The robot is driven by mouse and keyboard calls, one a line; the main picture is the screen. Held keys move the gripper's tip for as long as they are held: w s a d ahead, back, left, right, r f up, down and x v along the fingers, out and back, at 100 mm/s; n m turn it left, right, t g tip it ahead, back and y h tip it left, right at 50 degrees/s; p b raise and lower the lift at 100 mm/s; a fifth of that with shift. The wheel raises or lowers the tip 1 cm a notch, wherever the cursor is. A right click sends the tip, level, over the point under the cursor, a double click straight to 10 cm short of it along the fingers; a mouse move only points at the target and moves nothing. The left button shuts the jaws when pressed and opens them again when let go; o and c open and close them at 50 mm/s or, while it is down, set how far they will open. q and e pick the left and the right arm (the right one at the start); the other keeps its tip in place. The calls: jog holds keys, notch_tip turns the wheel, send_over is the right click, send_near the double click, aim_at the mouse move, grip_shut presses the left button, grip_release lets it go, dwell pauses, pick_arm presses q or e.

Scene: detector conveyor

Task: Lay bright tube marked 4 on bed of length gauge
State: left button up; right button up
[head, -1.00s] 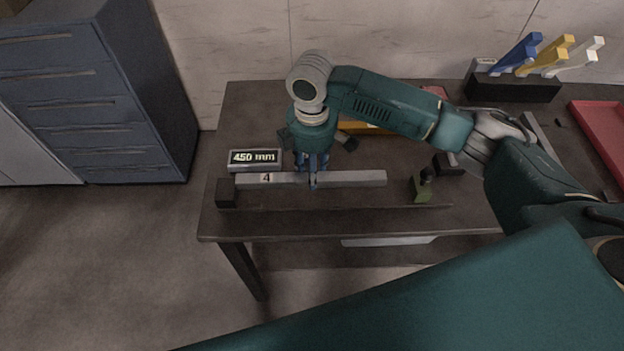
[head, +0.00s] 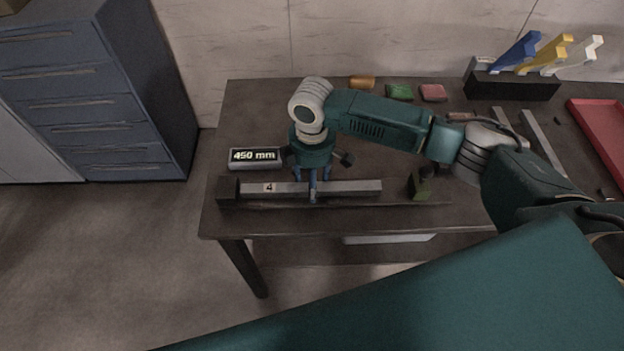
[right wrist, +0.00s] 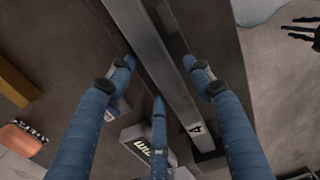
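The bright tube marked 4 (head: 350,188) lies along the dark bed of the length gauge (head: 415,203). Its left end is at the dark end block (head: 228,190); I cannot tell if they touch. The gauge display (head: 256,158) behind reads 450 mm. My right gripper (head: 313,194) points down over the tube's middle. In the right wrist view, the fingers of my right gripper (right wrist: 160,66) stand on both sides of the tube (right wrist: 165,80), with narrow gaps showing, so it looks open.
Orange, green and red pieces (head: 433,92) lie at the table's back. A dark rack (head: 512,88) with blue, yellow and white pieces and a red tray (head: 600,130) are at right.

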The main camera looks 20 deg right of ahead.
jog(key=shift+r, duration=0.1)
jog(key=shift+r, duration=0.15)
notch_tip(320, 180, up, 12)
jog(key=b, duration=0.2)
dwell(0.6)
